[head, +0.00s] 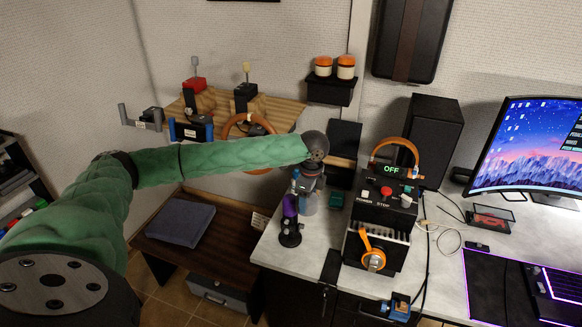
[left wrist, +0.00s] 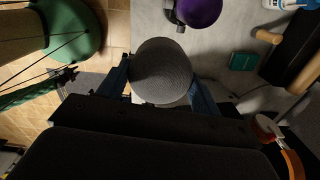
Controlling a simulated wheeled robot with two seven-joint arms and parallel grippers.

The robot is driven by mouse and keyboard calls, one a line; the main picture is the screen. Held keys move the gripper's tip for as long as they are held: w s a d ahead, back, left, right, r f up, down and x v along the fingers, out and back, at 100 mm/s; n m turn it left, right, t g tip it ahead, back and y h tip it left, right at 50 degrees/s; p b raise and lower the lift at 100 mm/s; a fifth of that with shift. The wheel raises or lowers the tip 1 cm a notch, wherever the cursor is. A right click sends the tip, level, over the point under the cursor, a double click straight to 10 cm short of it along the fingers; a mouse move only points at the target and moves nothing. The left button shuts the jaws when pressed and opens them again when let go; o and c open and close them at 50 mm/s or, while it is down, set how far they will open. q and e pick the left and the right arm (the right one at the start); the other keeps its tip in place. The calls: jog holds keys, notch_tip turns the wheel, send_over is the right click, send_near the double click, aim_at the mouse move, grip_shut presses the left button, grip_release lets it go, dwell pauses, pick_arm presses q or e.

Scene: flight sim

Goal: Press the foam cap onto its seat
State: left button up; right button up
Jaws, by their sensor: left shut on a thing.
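My left gripper (head: 303,188) is over the left end of the white desk, pointing down. In the left wrist view its two blue fingers (left wrist: 161,78) are shut on the sides of a round, dark grey, finely textured foam cap (left wrist: 160,70). In the head view the cap (head: 308,204) shows only partly, as a grey shape below the gripper. A purple upright device on a dark round base (head: 290,238) stands just left of the cap; its purple part also shows in the left wrist view (left wrist: 201,11). I cannot tell which part is the seat. My right gripper is out of view.
A black control box (head: 378,220) with a red button, an OFF display and an orange lever stands right of the gripper. A small green block (head: 336,199) lies between them. A lower brown table (head: 180,255) is at left. A monitor (head: 535,145) stands at right.

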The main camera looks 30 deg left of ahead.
pick_arm(q)
jog(key=w+a+r+m+p, duration=0.2)
jog(key=a+r+m, duration=0.3)
jog(key=a+m, duration=0.3)
jog(key=shift+w+p, duration=0.25)
jog(key=shift+p, duration=0.05)
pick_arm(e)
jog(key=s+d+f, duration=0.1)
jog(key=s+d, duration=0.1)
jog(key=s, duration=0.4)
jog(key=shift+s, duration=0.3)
pick_arm(q)
jog(key=shift+r, duration=0.15)
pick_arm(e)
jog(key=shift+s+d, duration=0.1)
pick_arm(q)
jog(key=shift+f+p, duration=0.45)
jog(key=shift+f, duration=1.8)
jog(key=shift+f+b, duration=0.35)
jog(key=shift+f, duration=0.2)
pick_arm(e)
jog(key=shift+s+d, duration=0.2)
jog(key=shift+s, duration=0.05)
